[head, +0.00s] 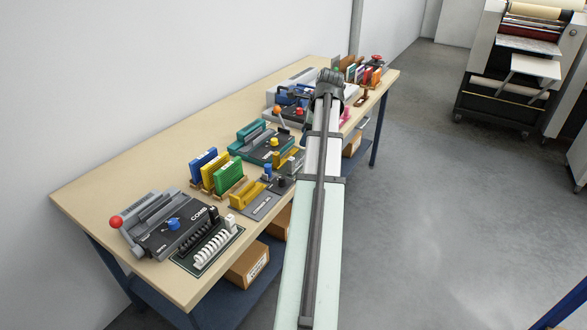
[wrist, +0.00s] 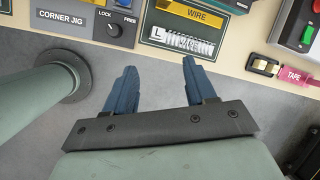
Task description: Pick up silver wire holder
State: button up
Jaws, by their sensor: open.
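In the wrist view, the silver wire holder (wrist: 182,43) is a light, ribbed strip. It lies at the top middle, in front of a yellow label reading WIRE, near the table's front edge. My gripper (wrist: 157,78) has two blue fingers spread apart with nothing between them. The fingers point toward the holder but are apart from it, and show against the grey floor just outside the table edge. In the head view, my arm covers that part of the table, so I cannot make out the holder or the fingertips there.
The grey corner jig (wrist: 97,25) sits left of the holder, and a pink tape dispenser (wrist: 292,76) sits right. In the head view, the wooden table (head: 110,187) also holds a comb binder (head: 165,222) and colored books (head: 215,172). Open floor (head: 430,200) lies right of the table.

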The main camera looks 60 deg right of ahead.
aim_at(291, 159)
jog(key=w+f+m, duration=0.1)
jog(key=f, duration=0.1)
jog(key=w+f+m, duration=0.1)
jog(key=f+m, duration=0.1)
jog(key=f, duration=0.1)
jog(key=w+f+m, duration=0.1)
jog(key=f+m, duration=0.1)
jog(key=shift+w+a+f+y, duration=0.3)
jog(key=shift+w+a+f, duration=0.05)
jog(key=shift+a+f, duration=0.05)
jog(key=shift+d+x, duration=0.2)
jog(key=shift+x, duration=1.1)
jog(key=shift+d+x, duration=0.2)
jog(key=shift+x, duration=1.1)
jog(key=shift+w, duration=0.1)
jog(key=shift+c, duration=0.4)
grip_shut()
jog(key=shift+r, duration=0.15)
